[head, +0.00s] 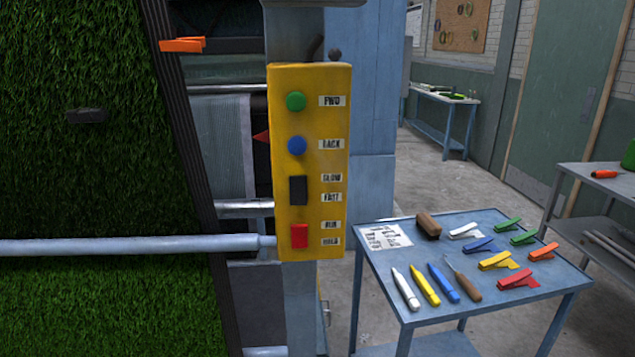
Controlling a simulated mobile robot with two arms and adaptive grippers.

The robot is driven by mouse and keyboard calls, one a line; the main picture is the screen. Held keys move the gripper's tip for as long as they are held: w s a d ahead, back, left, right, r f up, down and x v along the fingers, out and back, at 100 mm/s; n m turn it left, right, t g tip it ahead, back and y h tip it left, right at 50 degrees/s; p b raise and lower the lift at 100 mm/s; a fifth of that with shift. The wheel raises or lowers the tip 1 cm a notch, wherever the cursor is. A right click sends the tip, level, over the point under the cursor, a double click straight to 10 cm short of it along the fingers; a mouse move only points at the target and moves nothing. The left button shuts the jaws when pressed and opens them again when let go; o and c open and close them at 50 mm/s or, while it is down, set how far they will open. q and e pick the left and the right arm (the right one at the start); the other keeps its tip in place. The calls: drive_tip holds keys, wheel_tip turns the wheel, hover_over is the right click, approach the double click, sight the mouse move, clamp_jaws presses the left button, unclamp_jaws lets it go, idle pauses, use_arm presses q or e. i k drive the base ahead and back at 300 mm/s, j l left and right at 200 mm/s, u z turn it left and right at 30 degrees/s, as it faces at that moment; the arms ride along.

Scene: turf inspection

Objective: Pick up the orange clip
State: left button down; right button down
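An orange clip (543,252) lies at the right edge of the small blue table (405,310), beside a yellow clip (499,260) and a red clip (519,279). A second orange piece (182,45), which looks like the same kind of clip, sits at the dark edge of the green turf panel (70,180) at the upper left. Neither of my grippers shows in the head view.
White (465,231), blue (482,245) and green clips (508,224), several pens and a brush (428,226) share the table. A yellow control panel (312,160) and pale rail (130,247) stand at left. A bench (600,180) is at right.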

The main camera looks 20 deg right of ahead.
sight(544, 253)
drive_tip(key=z, duration=1.95)
drive_tip(key=i+l+u, duration=0.15)
drive_tip(key=i, duration=0.3)
drive_tip(key=i+l+u, duration=0.15)
drive_tip(key=i+l, duration=0.25)
